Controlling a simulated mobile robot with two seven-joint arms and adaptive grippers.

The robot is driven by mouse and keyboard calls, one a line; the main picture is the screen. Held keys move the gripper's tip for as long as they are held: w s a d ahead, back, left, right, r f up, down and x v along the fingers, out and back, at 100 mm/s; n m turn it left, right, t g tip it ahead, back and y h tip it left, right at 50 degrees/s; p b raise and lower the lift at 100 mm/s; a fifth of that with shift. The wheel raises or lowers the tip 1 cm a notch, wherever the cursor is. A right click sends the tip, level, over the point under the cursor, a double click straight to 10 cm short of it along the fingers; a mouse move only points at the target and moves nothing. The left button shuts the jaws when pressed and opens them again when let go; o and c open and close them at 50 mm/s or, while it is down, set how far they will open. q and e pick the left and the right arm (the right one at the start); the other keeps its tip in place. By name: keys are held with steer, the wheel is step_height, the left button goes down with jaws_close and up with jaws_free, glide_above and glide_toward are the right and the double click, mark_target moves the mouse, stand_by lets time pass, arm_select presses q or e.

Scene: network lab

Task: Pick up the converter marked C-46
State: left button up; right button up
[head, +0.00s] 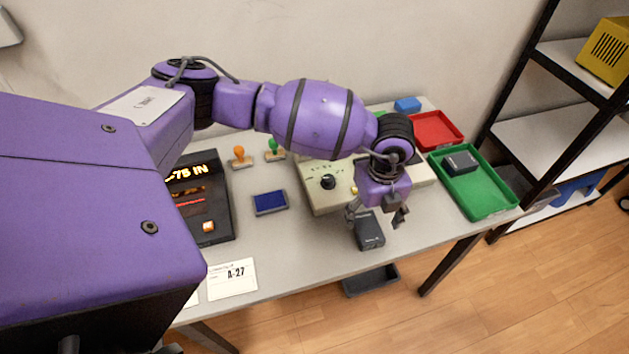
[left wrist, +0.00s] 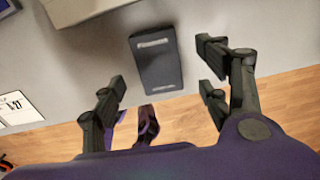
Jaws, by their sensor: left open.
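A dark grey box-shaped converter (head: 369,231) stands on the table near its front edge, below my left gripper. Its marking is too small to read. My left gripper (head: 377,216) is open and empty, with its fingers above and around the converter's near area in the head view. In the left wrist view the converter (left wrist: 156,60) lies ahead of the open fingers (left wrist: 165,85), roughly between them and apart from them. A second dark converter (head: 460,162) lies in the green tray (head: 478,196) at the right. My right gripper is not seen.
A beige device with a knob (head: 327,182) stands behind my left gripper. A red tray (head: 436,130), a blue pad (head: 270,202), two stamps, a black display unit (head: 208,225) and a card reading A-27 (head: 232,279) are on the table. A dark bin (head: 370,280) is below the front edge.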

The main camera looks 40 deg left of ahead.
mark_target(368, 227)
arm_select(q)
step_height(368, 227, down, 4)
steer(key=shift+s+a+r, duration=0.1)
steer(key=shift+s, duration=0.05)
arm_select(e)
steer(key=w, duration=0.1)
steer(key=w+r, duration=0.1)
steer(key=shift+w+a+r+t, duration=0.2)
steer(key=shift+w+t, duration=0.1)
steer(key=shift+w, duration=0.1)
arm_select(q)
steer(key=c, duration=1.1)
steer(key=shift+r, duration=0.1)
steer(key=c, duration=0.4)
steer(key=shift+o, duration=0.2)
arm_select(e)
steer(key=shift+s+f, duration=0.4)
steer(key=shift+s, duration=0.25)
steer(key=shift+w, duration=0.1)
